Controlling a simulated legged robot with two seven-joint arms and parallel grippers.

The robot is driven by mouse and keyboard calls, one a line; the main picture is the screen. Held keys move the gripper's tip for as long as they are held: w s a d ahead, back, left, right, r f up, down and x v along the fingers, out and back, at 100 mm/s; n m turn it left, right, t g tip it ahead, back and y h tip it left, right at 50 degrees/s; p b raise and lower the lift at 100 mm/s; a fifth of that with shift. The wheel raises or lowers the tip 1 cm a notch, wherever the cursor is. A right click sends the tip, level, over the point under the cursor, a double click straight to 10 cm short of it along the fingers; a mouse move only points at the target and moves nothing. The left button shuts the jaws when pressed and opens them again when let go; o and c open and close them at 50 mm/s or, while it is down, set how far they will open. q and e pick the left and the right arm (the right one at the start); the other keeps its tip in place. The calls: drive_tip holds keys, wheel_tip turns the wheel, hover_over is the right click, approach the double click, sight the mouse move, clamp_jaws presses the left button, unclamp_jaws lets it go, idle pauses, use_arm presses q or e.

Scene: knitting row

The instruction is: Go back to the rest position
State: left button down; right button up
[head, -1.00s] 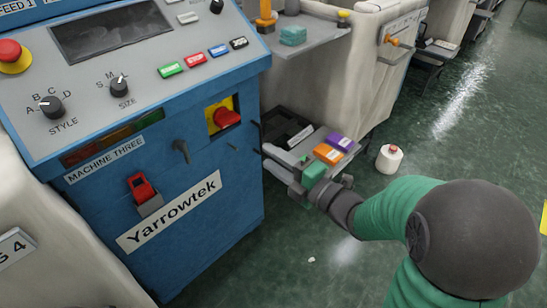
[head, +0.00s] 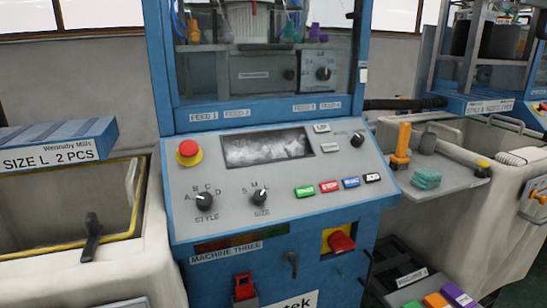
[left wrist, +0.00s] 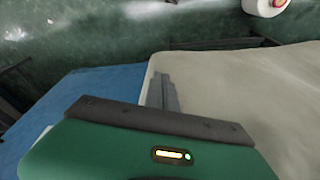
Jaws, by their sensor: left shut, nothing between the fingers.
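My left gripper (left wrist: 163,92) shows in the left wrist view as narrow grey fingers held together, shut and empty. It is beyond the dark edge of my green wrist, over a pale surface and a blue one. Neither of my grippers shows in the head view now. The blue machine (head: 225,277), labelled MACHINE THREE, fills the middle of the head view.
A pale bin (head: 60,273) with a yellow-edged opening stands left. A grey shelf (head: 450,180) holds an orange tool (head: 402,145) and teal cloth (head: 427,179) at right. Coloured blocks (head: 436,300) sit at the lower right.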

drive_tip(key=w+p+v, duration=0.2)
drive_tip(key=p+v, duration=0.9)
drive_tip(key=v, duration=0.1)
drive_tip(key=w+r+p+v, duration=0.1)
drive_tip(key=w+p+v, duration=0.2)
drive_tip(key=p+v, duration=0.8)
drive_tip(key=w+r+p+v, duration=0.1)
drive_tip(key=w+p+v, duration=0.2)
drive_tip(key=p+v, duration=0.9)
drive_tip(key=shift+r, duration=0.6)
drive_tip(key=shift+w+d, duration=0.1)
